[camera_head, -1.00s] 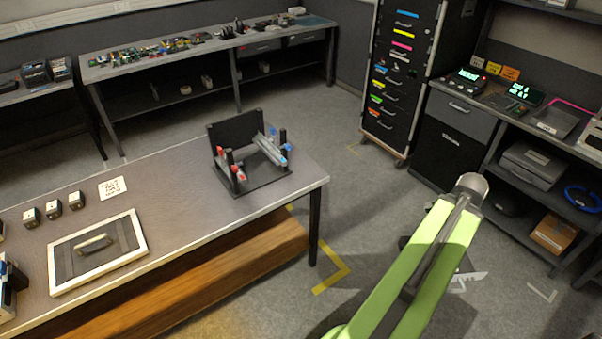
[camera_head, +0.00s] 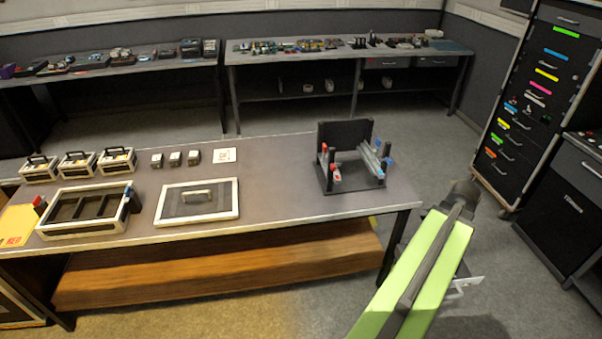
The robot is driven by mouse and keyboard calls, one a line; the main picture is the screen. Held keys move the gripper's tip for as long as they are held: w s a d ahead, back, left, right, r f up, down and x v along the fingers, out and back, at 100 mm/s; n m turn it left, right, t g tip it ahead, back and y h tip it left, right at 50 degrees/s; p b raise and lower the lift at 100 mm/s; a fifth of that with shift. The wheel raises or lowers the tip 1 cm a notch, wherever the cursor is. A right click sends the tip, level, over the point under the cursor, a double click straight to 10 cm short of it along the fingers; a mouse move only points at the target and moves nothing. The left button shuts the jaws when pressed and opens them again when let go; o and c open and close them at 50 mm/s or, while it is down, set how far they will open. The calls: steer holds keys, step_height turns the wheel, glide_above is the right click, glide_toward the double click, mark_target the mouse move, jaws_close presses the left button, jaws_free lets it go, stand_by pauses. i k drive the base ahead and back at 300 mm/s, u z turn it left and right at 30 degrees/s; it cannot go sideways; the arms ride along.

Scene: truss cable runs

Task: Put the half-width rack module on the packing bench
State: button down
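No thing here is clearly the half-width rack module. Three small pale-framed units with dark handles, (camera_head: 40,169), (camera_head: 78,165) and (camera_head: 117,160), stand in a row at the left of the near bench (camera_head: 270,185). I cannot tell whether one of them is the module, or whether this bench is the packing bench. My green arm rises at the lower right, beyond the bench's right end. A pale, toothed part of my gripper (camera_head: 463,287) seems to show low behind the arm, over the floor. The arm hides most of it, and its jaws and any load cannot be made out.
The near bench holds a divided open tray (camera_head: 88,235), a flat handled panel (camera_head: 196,218), three small blocks (camera_head: 175,159), a white card (camera_head: 224,155) and a black fixture (camera_head: 345,133). A drawer cabinet (camera_head: 535,95) stands right. Floor (camera_head: 450,160) is clear behind the bench.

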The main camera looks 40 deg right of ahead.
mark_target(273, 196)
steer(key=u, duration=0.15)
steer(key=i, duration=1)
